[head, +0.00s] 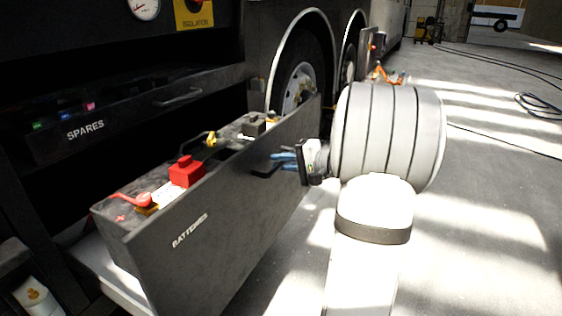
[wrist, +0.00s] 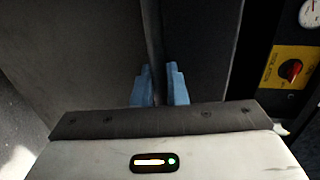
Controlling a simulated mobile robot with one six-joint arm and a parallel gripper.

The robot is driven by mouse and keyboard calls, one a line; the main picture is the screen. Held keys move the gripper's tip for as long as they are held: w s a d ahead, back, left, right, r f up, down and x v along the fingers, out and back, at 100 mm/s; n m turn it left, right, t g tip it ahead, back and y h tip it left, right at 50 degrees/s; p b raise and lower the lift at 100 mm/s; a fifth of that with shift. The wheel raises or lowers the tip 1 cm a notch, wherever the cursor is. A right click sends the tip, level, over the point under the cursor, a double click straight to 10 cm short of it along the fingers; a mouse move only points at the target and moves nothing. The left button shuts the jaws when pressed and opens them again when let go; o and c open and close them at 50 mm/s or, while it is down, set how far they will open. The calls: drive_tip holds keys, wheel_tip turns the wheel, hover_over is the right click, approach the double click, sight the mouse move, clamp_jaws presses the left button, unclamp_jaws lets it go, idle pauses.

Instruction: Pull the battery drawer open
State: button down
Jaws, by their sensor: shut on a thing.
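The battery drawer (head: 225,220) is a dark grey drawer marked BATTERIES. It stands out from the coach's side in the head view, with red and black battery parts showing along its top. My gripper (head: 278,160) is at the right part of the drawer's front, its blue fingers shut on the drawer's dark handle (head: 266,170). In the wrist view the blue fingers (wrist: 158,90) close on the dark upright handle bar (wrist: 155,45).
A SPARES drawer (head: 100,125) with its own handle sits above and behind. Coach wheels (head: 298,85) are beyond the drawer. A white bottle (head: 38,296) stands at lower left. The floor (head: 480,200) on the right is mostly clear, with cables (head: 540,105) farther off.

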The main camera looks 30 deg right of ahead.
drive_tip(key=shift+a, duration=0.1)
drive_tip(key=c, duration=1.6)
unclamp_jaws()
drive_tip(key=shift+w, duration=0.1)
drive_tip(key=shift+o, duration=0.2)
drive_tip(key=p+v, duration=0.2)
drive_tip(key=v, duration=0.5)
drive_tip(key=shift+s, duration=0.35)
